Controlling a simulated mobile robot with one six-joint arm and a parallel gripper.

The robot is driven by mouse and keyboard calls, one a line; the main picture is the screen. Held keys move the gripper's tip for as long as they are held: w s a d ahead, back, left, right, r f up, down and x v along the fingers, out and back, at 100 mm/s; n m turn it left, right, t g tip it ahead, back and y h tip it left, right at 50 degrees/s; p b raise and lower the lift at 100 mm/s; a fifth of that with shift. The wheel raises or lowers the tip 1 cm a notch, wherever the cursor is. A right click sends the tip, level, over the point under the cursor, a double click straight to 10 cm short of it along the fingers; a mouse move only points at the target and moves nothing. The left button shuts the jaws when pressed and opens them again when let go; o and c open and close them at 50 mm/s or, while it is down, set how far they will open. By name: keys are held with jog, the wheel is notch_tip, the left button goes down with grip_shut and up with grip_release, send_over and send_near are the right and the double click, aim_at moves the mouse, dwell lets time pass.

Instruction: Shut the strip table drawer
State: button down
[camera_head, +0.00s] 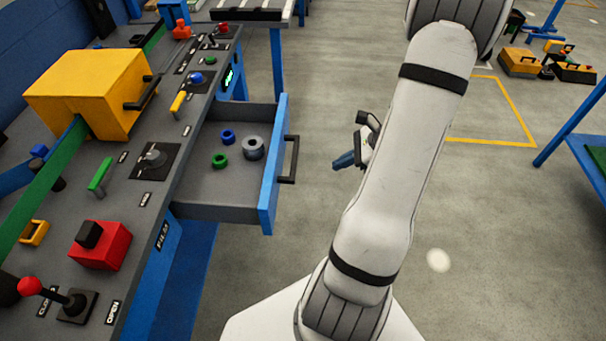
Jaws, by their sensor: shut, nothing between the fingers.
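The strip table drawer (273,170) is pulled out to the right from under the table. Its blue front carries a dark bar handle (291,159).
The strip table (130,208) holds a yellow box (92,88), a red block with a black knob (100,245), a red-balled lever (55,296) and several other controls. A blue-legged table (590,155) stands at the far right. Toolboxes (522,62) lie at the back right. Floor right of the drawer is clear.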

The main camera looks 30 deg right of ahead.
jog(key=w+a+f, duration=0.5)
jog(key=a, duration=0.2)
jog(key=shift+a+f, duration=0.15)
jog(key=shift+a, duration=0.25)
jog(key=shift+w, duration=0.1)
